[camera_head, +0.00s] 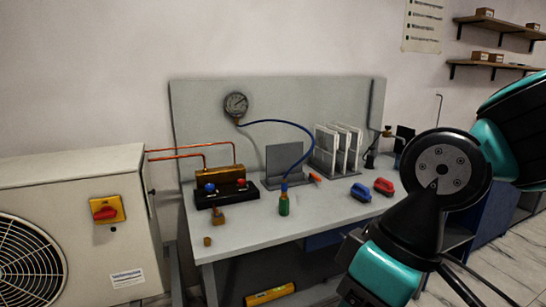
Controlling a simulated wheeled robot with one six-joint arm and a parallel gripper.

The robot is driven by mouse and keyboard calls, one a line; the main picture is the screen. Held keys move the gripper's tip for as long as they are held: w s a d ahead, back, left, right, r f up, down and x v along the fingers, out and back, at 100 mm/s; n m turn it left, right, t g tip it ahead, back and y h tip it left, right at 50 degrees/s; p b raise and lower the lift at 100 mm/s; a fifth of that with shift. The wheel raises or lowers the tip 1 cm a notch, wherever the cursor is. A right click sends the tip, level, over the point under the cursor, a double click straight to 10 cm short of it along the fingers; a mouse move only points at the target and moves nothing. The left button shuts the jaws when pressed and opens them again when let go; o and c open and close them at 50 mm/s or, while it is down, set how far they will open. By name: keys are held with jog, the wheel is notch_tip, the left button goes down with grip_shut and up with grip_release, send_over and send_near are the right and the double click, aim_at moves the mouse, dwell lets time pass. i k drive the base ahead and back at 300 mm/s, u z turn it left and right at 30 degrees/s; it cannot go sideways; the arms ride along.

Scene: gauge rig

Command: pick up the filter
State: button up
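Several flat white framed panels (338,148), which look like filters, stand upright side by side in a grey rack at the back of the workbench. I cannot tell which one the task means. My arm (388,268) comes in from the right and bends down in front of the bench's right part. Nothing is seen touching the panels.
The grey bench (250,232) also holds a brass manifold (224,176) with copper pipes, a green-and-blue bottle (283,204), a blue clamp (361,192) and a red clamp (384,187). A gauge (236,104) with a blue hose hangs on the backboard. The bench's front middle is clear.

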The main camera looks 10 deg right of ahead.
aim_at(326, 141)
jog(key=z, duration=0.9)
jog(key=i, duration=0.6)
jog(key=z, duration=0.75)
jog(key=i, duration=1.6)
jog(key=u, duration=1.15)
jog(key=i, duration=0.75)
jog(key=u, duration=0.85)
